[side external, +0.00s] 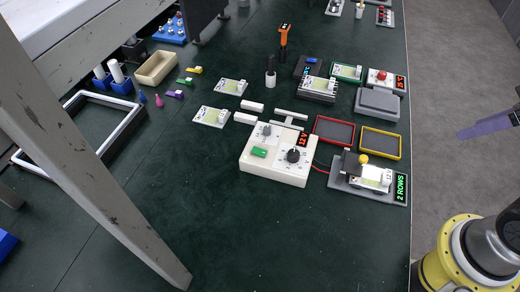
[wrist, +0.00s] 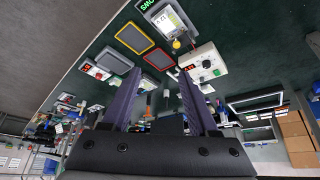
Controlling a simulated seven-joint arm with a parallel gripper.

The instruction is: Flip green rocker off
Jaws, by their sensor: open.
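The green rocker (side external: 259,152) sits on the top face of a white supply box (side external: 270,176) near the middle of the bench. The box carries a black dial knob (side external: 292,155), a smaller grey knob (side external: 266,130) and a red "12 V" display (side external: 303,140). Which way the rocker is tipped is too small to tell. In the wrist view the box (wrist: 203,63) is beyond my fingers, and the rocker (wrist: 217,72) shows small. My gripper (wrist: 159,75) is open and empty, its two purple fingers apart. In the side view one finger shows at the right edge, far from the box.
A grey unit with a yellow-topped lever (side external: 364,158) and a "2 ROWS" display stands right of the box, joined by a red wire. Red (side external: 334,131) and yellow (side external: 380,143) framed trays lie behind it. White blocks (side external: 245,118) lie behind the box. The bench in front is clear.

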